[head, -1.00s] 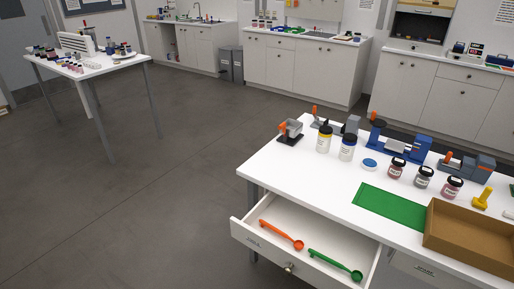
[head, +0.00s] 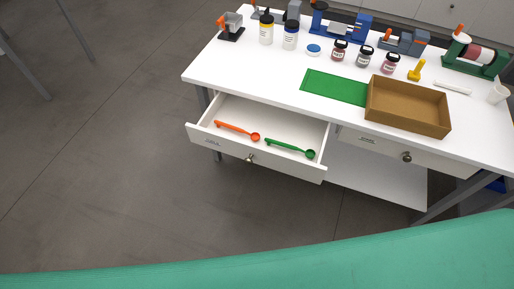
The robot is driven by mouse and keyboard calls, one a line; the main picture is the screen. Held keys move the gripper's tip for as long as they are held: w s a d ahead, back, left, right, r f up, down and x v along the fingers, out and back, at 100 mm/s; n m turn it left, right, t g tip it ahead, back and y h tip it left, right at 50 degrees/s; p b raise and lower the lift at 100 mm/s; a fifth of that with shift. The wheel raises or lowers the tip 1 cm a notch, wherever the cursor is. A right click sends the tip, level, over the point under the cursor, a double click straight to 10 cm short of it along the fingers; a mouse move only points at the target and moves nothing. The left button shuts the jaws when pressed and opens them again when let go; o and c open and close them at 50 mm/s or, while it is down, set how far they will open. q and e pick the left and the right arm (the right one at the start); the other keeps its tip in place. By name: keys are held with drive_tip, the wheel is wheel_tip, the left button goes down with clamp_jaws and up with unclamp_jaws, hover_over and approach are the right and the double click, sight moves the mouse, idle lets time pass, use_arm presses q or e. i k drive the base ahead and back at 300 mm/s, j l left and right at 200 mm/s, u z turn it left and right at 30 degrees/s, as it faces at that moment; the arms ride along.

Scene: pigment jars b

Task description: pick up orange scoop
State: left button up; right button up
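The orange scoop (head: 237,131) lies in the open left drawer (head: 204,141) of the white table, its round bowl toward the right. A green scoop (head: 289,148) lies in the same drawer, to its right and nearer the drawer front. The two scoops are apart. Neither of my grippers shows in the head view.
The white tabletop (head: 248,70) holds a green mat (head: 334,87), a brown open box (head: 407,106), several jars and bottles and several small devices along the back. A second drawer (head: 383,149) at the right is shut. A large green curved surface (head: 260,255) fills the bottom of the view. Grey floor lies open at the left.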

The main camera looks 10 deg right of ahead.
sight(255, 137)
drive_tip(key=i+l+u, duration=0.1)
drive_tip(key=l+u, duration=0.15)
drive_tip(key=u, duration=0.15)
drive_tip(key=i+l+u, duration=0.1)
drive_tip(key=l+u, duration=0.15)
drive_tip(key=u, duration=0.15)
